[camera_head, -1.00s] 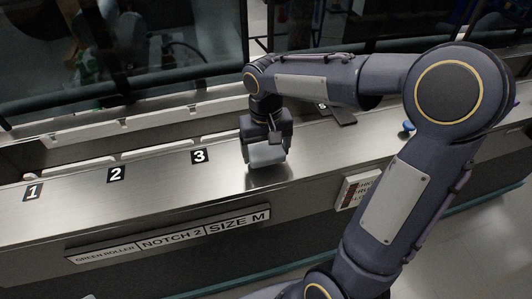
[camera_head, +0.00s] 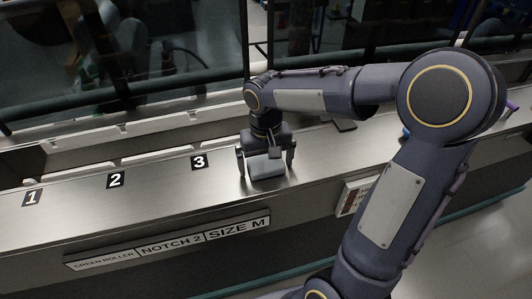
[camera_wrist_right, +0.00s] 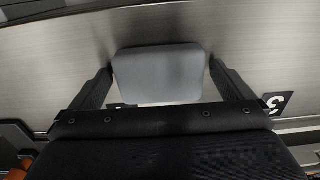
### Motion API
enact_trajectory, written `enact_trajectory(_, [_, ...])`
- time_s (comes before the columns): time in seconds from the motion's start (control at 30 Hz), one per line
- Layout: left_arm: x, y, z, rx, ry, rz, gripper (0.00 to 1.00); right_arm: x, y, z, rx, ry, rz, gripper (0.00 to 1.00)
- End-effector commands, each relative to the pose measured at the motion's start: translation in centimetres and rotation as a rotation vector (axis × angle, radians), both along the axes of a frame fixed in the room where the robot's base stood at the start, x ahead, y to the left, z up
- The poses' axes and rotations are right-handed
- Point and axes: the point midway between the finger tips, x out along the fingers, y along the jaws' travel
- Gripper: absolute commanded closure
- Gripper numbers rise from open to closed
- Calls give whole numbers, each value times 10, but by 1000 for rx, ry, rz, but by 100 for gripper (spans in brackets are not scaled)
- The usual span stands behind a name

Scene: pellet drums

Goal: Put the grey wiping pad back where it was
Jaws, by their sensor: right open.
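The grey wiping pad (camera_head: 264,168) lies on the steel counter top, to the right of the label 3. My right gripper (camera_head: 266,174) is directly over it with its fingers pointing down, one on each side of the pad. In the right wrist view the pad (camera_wrist_right: 158,74) sits between the two open fingers (camera_wrist_right: 158,84), with a gap visible on each side. Part of the pad's near edge is hidden by the gripper body. My left gripper is not in view.
The steel counter (camera_head: 155,200) carries number labels 1 (camera_head: 31,198), 2 (camera_head: 115,180) and 3 (camera_head: 199,162). A sign strip (camera_head: 170,243) reading "GREEN ROLLER, NOTCH 2, SIZE M" is on its front. A dark flat object (camera_head: 345,125) lies behind my right arm. The counter left of the pad is clear.

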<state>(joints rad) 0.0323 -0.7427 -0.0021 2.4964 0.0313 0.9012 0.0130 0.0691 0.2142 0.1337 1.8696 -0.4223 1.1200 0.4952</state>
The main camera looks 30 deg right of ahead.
Motion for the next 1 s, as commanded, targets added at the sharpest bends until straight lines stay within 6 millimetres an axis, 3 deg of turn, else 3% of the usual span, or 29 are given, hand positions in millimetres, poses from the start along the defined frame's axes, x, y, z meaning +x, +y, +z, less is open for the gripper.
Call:
enact_trajectory(0.17, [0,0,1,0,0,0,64,1,0,24,-1,-6,0,0])
enact_trajectory(0.5, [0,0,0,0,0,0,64,1,0,95,1,-5,1,0])
enact_trajectory(0.77, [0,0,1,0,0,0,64,-3,0,121,5,-8,2,0])
enact_trajectory(0.87, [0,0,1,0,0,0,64,-22,-1,122,34,-45,18,0])
enact_trajectory(1.0, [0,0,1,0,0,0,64,-74,2,109,122,-162,56,0])
